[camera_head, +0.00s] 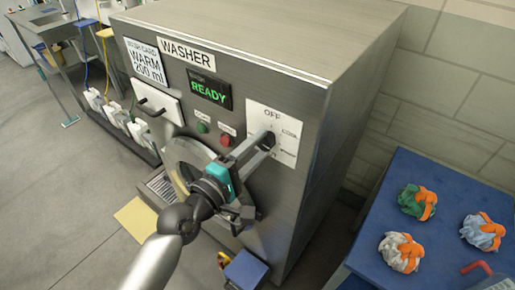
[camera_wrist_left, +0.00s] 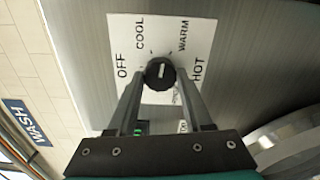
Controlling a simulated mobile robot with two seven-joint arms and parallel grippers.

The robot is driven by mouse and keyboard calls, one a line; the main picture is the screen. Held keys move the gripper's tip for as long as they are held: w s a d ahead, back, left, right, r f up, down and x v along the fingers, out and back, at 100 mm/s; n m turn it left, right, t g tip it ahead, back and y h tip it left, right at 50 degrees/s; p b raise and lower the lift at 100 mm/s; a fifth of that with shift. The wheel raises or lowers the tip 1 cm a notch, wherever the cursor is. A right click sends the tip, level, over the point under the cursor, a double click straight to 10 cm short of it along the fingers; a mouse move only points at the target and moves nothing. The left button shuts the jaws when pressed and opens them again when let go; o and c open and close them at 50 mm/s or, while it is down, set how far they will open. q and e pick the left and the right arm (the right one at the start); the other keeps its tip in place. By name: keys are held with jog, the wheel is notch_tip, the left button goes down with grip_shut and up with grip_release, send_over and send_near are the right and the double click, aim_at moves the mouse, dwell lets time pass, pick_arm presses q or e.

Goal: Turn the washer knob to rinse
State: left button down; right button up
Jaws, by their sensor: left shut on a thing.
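The washer (camera_head: 330,50) is a grey metal cabinet with a green READY display (camera_head: 209,88). The black knob (camera_head: 269,138) sits on a white dial plate (camera_head: 258,112) at the right of its front. My left gripper (camera_wrist_left: 160,82) is shut on the knob, one finger on each side. Its fingertips partly hide the knob in the head view. My right gripper is not in view.
A green button (camera_head: 202,127) and a red button (camera_head: 225,140) are left of the dial. My left arm covers part of the round door (camera_head: 182,160). A blue table (camera_head: 400,170) at the right holds several bundles with orange ties. Open floor lies at the left.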

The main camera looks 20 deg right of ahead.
pick_arm(q)
jog(key=m, duration=0.3)
jog(key=shift+m, duration=0.4)
jog(key=m, duration=0.3)
jog(key=shift+m, duration=0.3)
jog(key=m, duration=0.6)
jog(key=shift+p, duration=0.3)
jog(key=m, duration=0.4)
jog(key=shift+p, duration=0.4)
jog(key=m+p, duration=0.1)
jog(key=m, duration=0.3)
jog(key=shift+m, duration=0.3)
jog(key=m, duration=0.3)
jog(key=shift+p, duration=0.4)
jog(key=shift+m, duration=1.8)
